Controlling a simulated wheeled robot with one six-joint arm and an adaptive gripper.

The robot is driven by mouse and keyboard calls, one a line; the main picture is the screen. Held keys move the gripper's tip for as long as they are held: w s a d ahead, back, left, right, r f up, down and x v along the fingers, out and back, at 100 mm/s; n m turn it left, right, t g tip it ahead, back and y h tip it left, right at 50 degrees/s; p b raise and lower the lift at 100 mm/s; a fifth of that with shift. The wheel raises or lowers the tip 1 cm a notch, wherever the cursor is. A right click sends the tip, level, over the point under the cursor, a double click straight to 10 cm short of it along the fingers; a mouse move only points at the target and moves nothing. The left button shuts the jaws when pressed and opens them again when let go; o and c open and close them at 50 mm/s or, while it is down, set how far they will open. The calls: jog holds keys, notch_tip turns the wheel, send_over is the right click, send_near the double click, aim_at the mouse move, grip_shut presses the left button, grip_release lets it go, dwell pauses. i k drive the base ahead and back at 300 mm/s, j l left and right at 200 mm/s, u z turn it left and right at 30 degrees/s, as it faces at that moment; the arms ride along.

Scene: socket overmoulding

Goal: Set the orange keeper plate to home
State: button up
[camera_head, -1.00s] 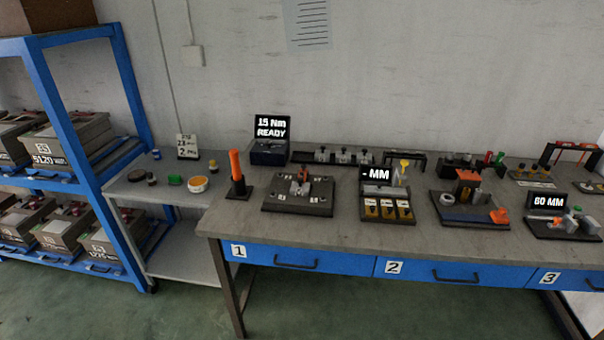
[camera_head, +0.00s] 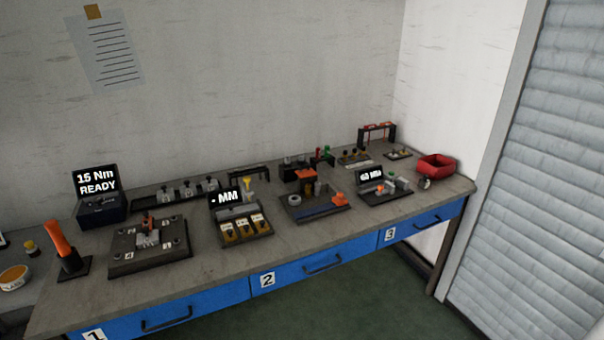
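A fixture (camera_head: 318,212) with a dark base stands on the workbench (camera_head: 210,276) above drawer 2. A flat orange block or plate (camera_head: 306,174) sits on top of its dark upright part at the back. A second orange piece (camera_head: 340,199) lies at the fixture's right front corner, beside a blue strip (camera_head: 314,213). I cannot tell from this distance which orange piece is the keeper plate, or any home mark. My gripper is not in view.
Left of it stand a block with a "- MM" display (camera_head: 226,197), a numbered plate fixture (camera_head: 150,246), an orange-handled tool (camera_head: 62,242) and a "15 Nm READY" box (camera_head: 98,206). Right are a "60 MM" gauge (camera_head: 370,175) and a red bin (camera_head: 436,166). Green floor is free in front.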

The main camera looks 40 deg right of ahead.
aim_at(307, 172)
jog(key=i+l, duration=0.15)
jog(key=l, duration=0.2)
jog(key=i+l, duration=0.15)
jog(key=l, duration=0.25)
jog(key=i+l, duration=0.15)
jog(key=l, duration=0.2)
jog(key=i+l, duration=0.1)
jog(key=l, duration=0.25)
jog(key=l+z, duration=0.05)
